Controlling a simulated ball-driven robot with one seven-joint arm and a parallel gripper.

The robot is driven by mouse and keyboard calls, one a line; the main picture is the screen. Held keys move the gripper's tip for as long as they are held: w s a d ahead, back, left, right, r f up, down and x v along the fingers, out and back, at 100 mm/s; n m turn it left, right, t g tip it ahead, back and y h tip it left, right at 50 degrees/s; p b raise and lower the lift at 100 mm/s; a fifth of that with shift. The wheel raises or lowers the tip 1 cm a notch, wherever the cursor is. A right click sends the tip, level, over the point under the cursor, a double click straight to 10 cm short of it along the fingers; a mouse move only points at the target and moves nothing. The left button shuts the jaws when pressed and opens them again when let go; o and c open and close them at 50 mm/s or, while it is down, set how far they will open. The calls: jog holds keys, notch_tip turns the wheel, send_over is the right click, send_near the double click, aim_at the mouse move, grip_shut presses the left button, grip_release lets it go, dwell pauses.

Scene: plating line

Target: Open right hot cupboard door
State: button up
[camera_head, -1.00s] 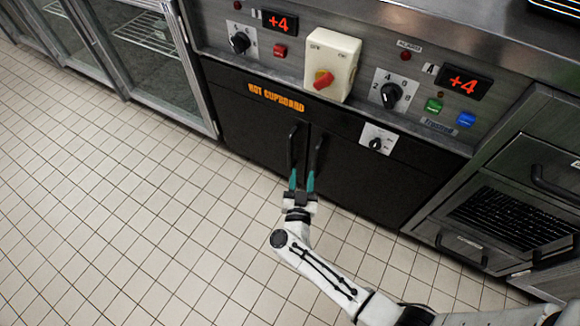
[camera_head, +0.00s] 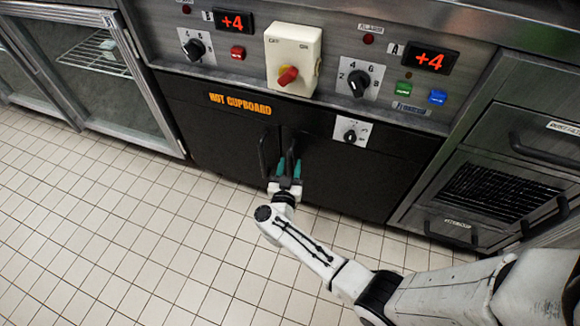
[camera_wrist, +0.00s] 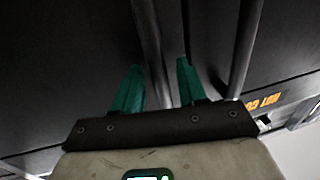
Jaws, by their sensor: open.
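The right hot cupboard door (camera_head: 345,180) is black and shut. Its dark vertical bar handle (camera_head: 292,147) stands near the door's left edge. My gripper (camera_head: 289,166) is at this handle, with its two teal fingers open on either side of it. In the wrist view my gripper (camera_wrist: 160,85) has a dark bar, the right door's handle (camera_wrist: 150,40), running between the fingers, closer to the left one. Whether a finger touches it, I cannot tell. The left door (camera_head: 215,140) is also shut, and its handle (camera_head: 262,155) is just left of my fingers.
Above the doors is a control panel with a white switch box (camera_head: 292,55) and dials. A knob plate (camera_head: 350,131) sits at the right door's top. A steel drawer unit (camera_head: 500,185) stands to the right and a glass-doored cabinet (camera_head: 95,70) to the left. The tiled floor (camera_head: 120,230) is clear.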

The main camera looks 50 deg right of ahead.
jog(key=shift+w+d, duration=0.2)
jog(key=shift+d, duration=0.25)
grip_shut()
dwell(0.4)
